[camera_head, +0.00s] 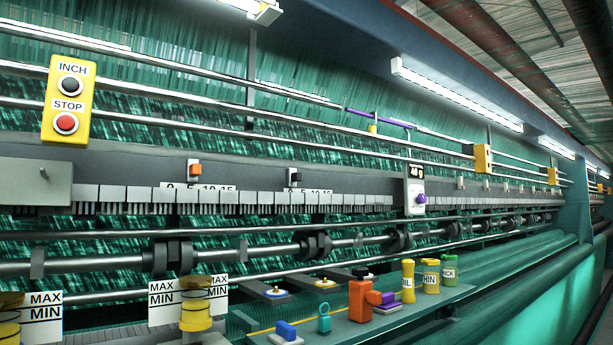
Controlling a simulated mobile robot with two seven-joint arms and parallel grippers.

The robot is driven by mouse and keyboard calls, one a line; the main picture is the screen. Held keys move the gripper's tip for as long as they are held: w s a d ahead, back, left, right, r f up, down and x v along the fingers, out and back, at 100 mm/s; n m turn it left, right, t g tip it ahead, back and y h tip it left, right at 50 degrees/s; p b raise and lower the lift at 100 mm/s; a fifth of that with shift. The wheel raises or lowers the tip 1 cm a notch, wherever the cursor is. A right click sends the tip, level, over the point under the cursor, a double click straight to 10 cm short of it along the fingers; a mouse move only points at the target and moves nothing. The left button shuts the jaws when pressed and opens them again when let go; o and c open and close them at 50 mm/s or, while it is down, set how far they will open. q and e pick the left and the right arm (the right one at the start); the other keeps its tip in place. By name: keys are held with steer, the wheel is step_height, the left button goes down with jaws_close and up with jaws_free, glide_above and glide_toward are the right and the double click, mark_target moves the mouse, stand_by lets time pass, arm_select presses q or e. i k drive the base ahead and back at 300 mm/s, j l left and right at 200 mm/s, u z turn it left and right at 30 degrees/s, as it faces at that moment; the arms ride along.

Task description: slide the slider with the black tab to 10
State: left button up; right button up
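The slider with the black tab (296,176) sits on the grey rail right of the picture's middle left. Its scale (314,192) reads 5, 10 and 15 to the right. The slider stands left of the 5, at the scale's left end; the exact mark is too small to tell. Another slider with an orange tab (195,170) stands further left over its own scale (210,187), between 0 and 10, near the 5. Neither of my grippers is in view, and nothing of mine touches the sliders.
A yellow box (67,100) with INCH and STOP buttons hangs at the upper left. Long metal bars (200,142) run across the machine.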

mark_target(293, 176)
steer(key=i+l, duration=0.15)
steer(key=l, duration=0.2)
steer(key=i+l, duration=0.1)
steer(key=l, duration=0.3)
steer(key=i+l+u, duration=0.1)
steer(key=l, duration=0.25)
steer(key=i+l, duration=0.15)
steer(key=l, duration=0.25)
steer(key=i+l, duration=0.15)
steer(key=l, duration=0.25)
steer(key=i+l+u, duration=0.1)
steer(key=l, duration=0.25)
